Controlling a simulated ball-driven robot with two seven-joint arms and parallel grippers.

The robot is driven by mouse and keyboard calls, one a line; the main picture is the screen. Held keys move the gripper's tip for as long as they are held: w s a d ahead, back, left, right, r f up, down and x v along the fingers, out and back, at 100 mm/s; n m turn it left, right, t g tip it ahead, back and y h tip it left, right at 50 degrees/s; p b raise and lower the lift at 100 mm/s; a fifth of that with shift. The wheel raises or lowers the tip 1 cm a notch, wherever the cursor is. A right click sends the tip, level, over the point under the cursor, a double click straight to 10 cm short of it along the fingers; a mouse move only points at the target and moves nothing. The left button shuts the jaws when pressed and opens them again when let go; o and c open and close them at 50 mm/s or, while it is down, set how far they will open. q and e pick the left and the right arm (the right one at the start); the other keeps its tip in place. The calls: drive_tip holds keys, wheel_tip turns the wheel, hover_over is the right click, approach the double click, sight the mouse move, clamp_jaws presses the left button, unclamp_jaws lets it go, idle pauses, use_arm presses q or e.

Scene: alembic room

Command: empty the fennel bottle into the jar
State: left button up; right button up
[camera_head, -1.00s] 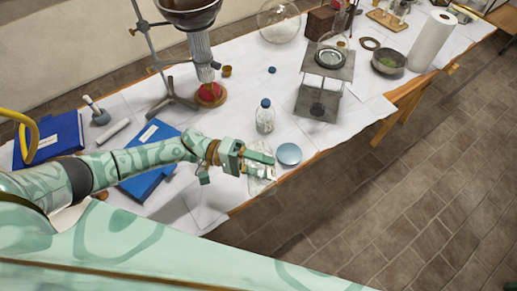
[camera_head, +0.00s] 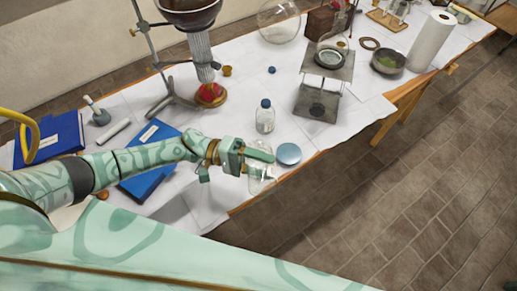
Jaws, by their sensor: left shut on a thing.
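My left gripper (camera_head: 260,160) is shut on a clear glass vessel (camera_head: 262,183) near the table's front edge. The fingers cover its upper part. I cannot tell whether it is the fennel bottle or the jar, or what is in it. A small clear bottle with a blue cap (camera_head: 265,118) stands upright on the table just behind the gripper. Its label cannot be read. A round blue-grey lid-like disc (camera_head: 288,154) is right of the gripper; whether a jar is under it is unclear. My right gripper is not in view.
Blue books (camera_head: 150,160) lie left, partly behind my arm. A metal stand with glassware (camera_head: 325,75) is at right of the bottle. A clamp stand (camera_head: 172,95) and a red-topped piece (camera_head: 209,94) stand behind. A small blue cap (camera_head: 272,70) lies farther back. White paper covers the table.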

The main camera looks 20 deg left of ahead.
use_arm(q)
drive_tip(key=shift+w+r+n+h+p, duration=0.2)
drive_tip(key=shift+r+n+h+p, duration=0.4)
drive_tip(key=shift+n, duration=0.4)
idle(0.9)
drive_tip(key=shift+w+a+r+n, duration=0.1)
drive_tip(key=shift+r+n, duration=0.2)
drive_tip(key=shift+n, duration=0.1)
drive_tip(key=shift+r+n, duration=0.1)
drive_tip(key=shift+n, duration=0.2)
drive_tip(key=shift+w+r, duration=0.1)
drive_tip(key=shift+w+a+r+n+t+h+p, duration=0.1)
drive_tip(key=shift+w+r+n+t+h+p, duration=0.2)
drive_tip(key=shift+n, duration=0.4)
drive_tip(key=shift+s+f, duration=0.1)
drive_tip(key=shift+s, duration=0.05)
